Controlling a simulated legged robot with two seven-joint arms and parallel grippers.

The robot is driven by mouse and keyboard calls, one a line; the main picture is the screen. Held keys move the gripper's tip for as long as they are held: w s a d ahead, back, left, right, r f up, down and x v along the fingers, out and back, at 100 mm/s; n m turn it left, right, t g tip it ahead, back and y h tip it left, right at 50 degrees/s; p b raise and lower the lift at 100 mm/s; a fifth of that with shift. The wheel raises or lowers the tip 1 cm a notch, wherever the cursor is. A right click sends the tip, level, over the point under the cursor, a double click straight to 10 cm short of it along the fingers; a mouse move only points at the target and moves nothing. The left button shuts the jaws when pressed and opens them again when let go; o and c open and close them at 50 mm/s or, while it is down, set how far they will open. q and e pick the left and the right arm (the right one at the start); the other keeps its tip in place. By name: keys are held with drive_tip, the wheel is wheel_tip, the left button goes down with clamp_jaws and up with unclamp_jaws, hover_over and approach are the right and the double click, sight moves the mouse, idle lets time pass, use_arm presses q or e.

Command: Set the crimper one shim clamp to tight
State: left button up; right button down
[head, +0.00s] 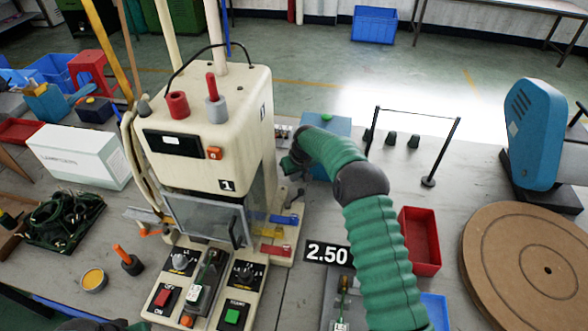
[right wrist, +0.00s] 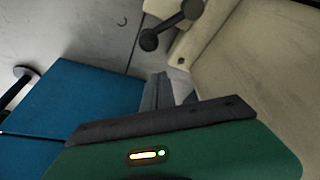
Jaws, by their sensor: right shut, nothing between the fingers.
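Crimper one (head: 222,140) is the cream machine marked 1, left of centre in the head view. A small dark lever with rounded ends (head: 294,198), which looks like the shim clamp, sits at its right side. The lever also shows at the top of the right wrist view (right wrist: 170,26). I cannot read its setting. My right gripper (head: 290,165) is beside the machine's right wall, behind the lever. In the right wrist view its fingers (right wrist: 165,90) are together and empty, apart from the lever.
A blue box (head: 338,125) stands close behind my right gripper. Coloured shim pieces (head: 275,248) lie in front of the lever. A red bin (head: 420,240), a 2.50 sign (head: 327,253) and a round brown board (head: 535,265) are to the right.

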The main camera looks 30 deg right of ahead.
drive_tip(key=s, duration=0.3)
drive_tip(key=shift+s+d+r, duration=0.1)
use_arm(q)
drive_tip(key=shift+s+r, duration=0.1)
drive_tip(key=shift+r, duration=0.25)
drive_tip(key=shift+d, duration=0.1)
use_arm(e)
drive_tip(key=shift+s, duration=0.1)
